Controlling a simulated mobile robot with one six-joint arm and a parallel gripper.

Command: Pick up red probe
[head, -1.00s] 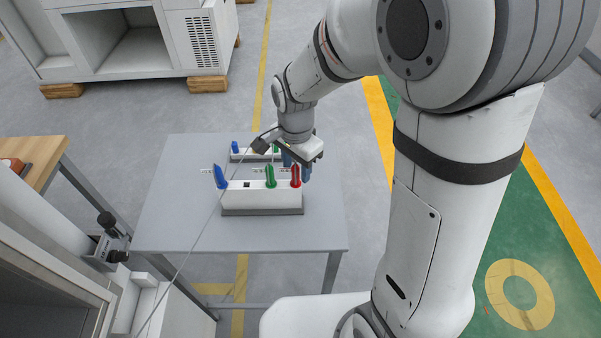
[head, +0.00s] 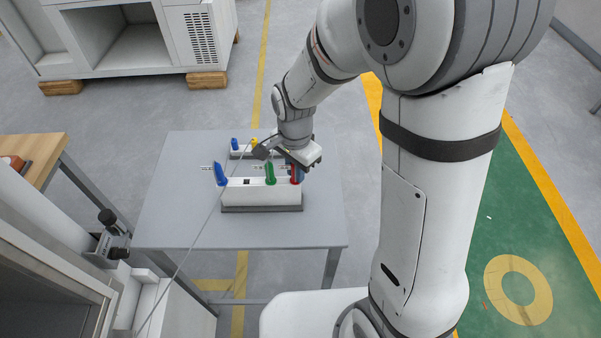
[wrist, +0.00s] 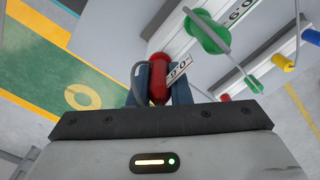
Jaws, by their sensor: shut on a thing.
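The red probe (head: 295,175) stands at the right end of the white holder block (head: 262,195) on the grey table. In the wrist view the red probe (wrist: 158,80) sits between the two blue fingers of my gripper (wrist: 159,85). My gripper (head: 297,172) is shut on it from the far side. A label tag shows next to the probe in the wrist view. The probe's lower end is hidden, so I cannot tell whether it is clear of its seat.
A green probe (head: 270,174) stands close to the left of the red one, and a blue probe (head: 221,174) leans at the block's left end. A second holder (head: 237,154) with coloured probes stands behind. The grey table (head: 170,215) is bare at left and front.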

